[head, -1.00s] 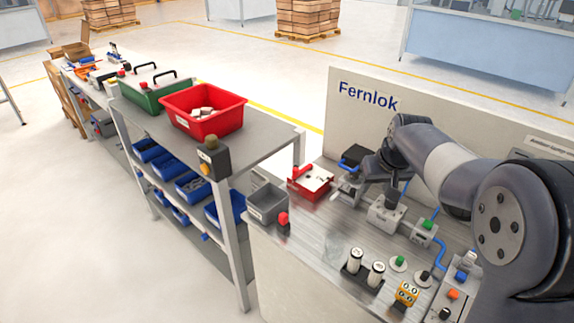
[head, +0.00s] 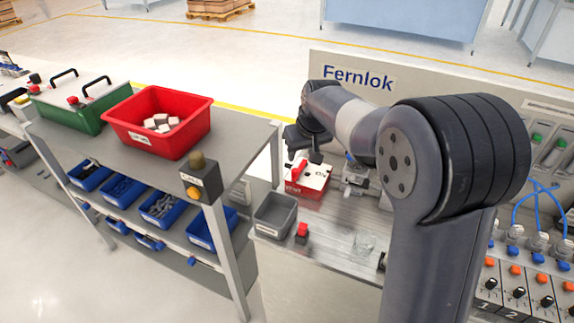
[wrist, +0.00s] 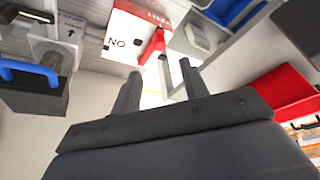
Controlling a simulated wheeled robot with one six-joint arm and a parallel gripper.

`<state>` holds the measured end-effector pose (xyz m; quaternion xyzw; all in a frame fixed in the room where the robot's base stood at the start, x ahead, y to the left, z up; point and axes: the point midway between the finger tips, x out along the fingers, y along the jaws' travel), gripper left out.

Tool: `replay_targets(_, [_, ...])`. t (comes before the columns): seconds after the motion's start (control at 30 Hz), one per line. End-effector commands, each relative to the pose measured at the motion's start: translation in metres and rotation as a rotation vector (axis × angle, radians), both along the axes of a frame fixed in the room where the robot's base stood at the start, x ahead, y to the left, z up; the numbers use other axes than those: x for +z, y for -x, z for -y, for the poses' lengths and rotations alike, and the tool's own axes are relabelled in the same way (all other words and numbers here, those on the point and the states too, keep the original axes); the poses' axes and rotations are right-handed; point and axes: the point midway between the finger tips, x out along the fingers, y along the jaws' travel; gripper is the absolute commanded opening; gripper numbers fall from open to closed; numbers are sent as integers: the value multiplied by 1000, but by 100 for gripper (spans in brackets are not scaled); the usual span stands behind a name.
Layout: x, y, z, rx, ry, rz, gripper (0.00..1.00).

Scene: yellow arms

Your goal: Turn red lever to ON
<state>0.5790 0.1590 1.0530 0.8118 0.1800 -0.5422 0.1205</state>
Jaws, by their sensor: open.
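The red and white switch box (head: 309,186) stands on the bench, left of the middle in the head view. Its red lever (head: 297,169) leans toward the left, away from the ON marking on the right of the white top. In the wrist view the box (wrist: 125,25) is at the top with ON upside down, and the lever (wrist: 152,46) is on the side away from the letters. My gripper (wrist: 160,67) is open, its two fingers apart and pointing toward the lever. In the head view my gripper (head: 315,155) is just above and behind the box. Whether a finger touches the lever is unclear.
A grey bin (head: 274,216) and a small red-topped item (head: 302,233) stand in front of the box. A clamp-like metal fixture (head: 355,178) is to its right. A shelf with a red crate (head: 158,148) is at left. The Fernlok panel (head: 400,80) rises behind.

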Motion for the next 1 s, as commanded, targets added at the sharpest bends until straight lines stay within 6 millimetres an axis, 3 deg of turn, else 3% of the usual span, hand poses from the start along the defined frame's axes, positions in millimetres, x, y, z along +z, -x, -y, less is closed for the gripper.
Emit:
replay_targets(0.5, [-79, -29, -14, 1, 1, -3, 42])
replay_targets(0.7, [-90, -33, -16, 1, 1, -1, 42])
replay_targets(1.0, [-91, -34, -16, 1, 0, 0, 41])
